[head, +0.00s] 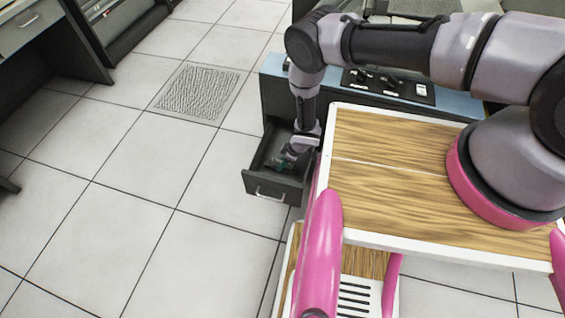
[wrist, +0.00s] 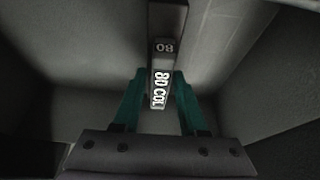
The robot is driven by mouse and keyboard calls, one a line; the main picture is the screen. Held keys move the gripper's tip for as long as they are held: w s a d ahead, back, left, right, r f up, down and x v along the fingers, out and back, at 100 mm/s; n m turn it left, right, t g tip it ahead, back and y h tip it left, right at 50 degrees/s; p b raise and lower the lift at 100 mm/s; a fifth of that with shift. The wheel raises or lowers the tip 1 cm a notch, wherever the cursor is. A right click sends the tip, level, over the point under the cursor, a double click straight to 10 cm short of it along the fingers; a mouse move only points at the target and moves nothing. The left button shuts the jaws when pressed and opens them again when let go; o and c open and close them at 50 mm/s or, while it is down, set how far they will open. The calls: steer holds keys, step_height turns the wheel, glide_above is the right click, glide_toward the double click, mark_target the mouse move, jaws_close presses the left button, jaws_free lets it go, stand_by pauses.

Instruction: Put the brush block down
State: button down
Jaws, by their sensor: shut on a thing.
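In the head view my gripper (head: 285,162) reaches down into an open dark drawer (head: 272,193). The block cannot be made out there. Grey drawer walls surround the block in the wrist view. I cannot tell whether its lower end touches the drawer floor.
The drawer belongs to a dark cabinet with a blue top (head: 440,97) carrying a panel of switches (head: 385,84). Tiled floor (head: 130,215) with a vent grate (head: 198,92) lies clear to the left. A dark desk (head: 50,45) stands at the upper left.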

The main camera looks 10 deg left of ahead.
steer(key=shift+f, duration=0.1)
steer(key=shift+c, duration=2.2)
jaws_free()
steer(key=v, duration=1.2)
